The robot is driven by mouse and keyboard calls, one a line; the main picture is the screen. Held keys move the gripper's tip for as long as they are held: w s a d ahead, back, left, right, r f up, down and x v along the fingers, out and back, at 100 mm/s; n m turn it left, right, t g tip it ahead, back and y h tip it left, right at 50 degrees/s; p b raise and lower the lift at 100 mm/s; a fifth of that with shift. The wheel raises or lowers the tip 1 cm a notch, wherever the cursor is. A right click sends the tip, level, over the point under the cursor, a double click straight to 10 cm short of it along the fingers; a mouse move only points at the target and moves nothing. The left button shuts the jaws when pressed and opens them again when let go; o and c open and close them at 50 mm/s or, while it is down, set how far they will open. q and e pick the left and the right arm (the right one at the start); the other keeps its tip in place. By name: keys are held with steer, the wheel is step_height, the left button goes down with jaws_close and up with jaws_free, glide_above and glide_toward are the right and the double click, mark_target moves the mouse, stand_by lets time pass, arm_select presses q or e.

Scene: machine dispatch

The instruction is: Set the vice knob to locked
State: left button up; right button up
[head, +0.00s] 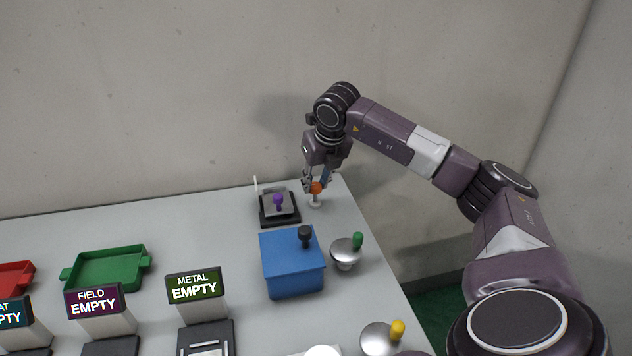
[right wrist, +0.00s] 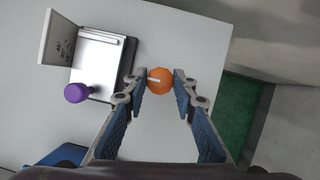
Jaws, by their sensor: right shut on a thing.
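An orange knob (head: 316,188) with a white line on its top stands on a small pale post near the table's back right corner. My right gripper (head: 318,184) points down over it and is shut on it. In the right wrist view the orange knob (right wrist: 159,82) is between the two blue-padded fingers, its white line pointing left. Left of it is a black-based device (head: 279,212) with a metal plate and a purple knob (head: 278,199); a small upright plate with markings (right wrist: 60,38) stands at its edge. My left gripper is out of view.
A blue box (head: 291,272) with a black knob stands in front of the device. Metal domes with a green knob (head: 357,240) and a yellow knob (head: 397,330) stand along the right edge. A green tray (head: 105,270) and signed stands are left. The wall is close behind.

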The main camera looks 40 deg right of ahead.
steer(key=shift+r, duration=0.15)
steer(key=o, duration=1.2)
steer(key=shift+c, duration=0.2)
steer(key=v, duration=1.2)
